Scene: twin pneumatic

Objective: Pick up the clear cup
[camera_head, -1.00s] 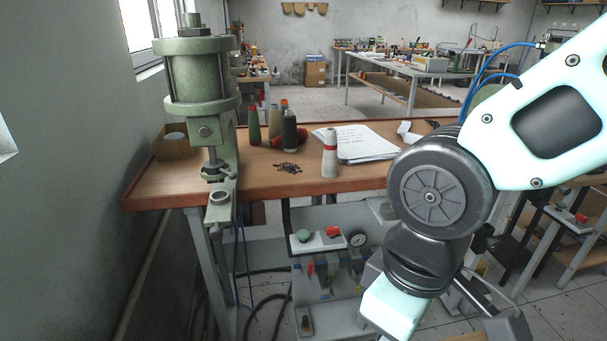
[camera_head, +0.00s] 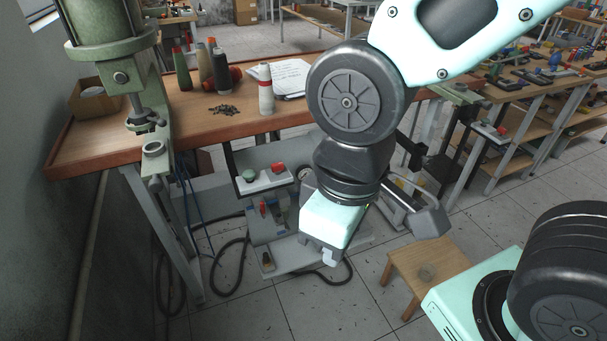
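A small clear cup (camera_head: 427,272) stands on a low wooden stool (camera_head: 400,255) at the lower right, on the tiled floor. It is see-through and its outline is faint. My arm hangs down in the middle of the view, its pale teal lower link (camera_head: 333,222) to the left of the stool and apart from the cup. The fingers at the end of my arm cannot be clearly made out, so their opening does not show. Nothing touches the cup.
A wooden workbench (camera_head: 200,128) at the back left carries a green press (camera_head: 105,32), several spools and papers. Below it are a control box (camera_head: 265,178) and black hoses. A tool bench (camera_head: 520,90) stands at the right. The floor around the stool is mostly clear.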

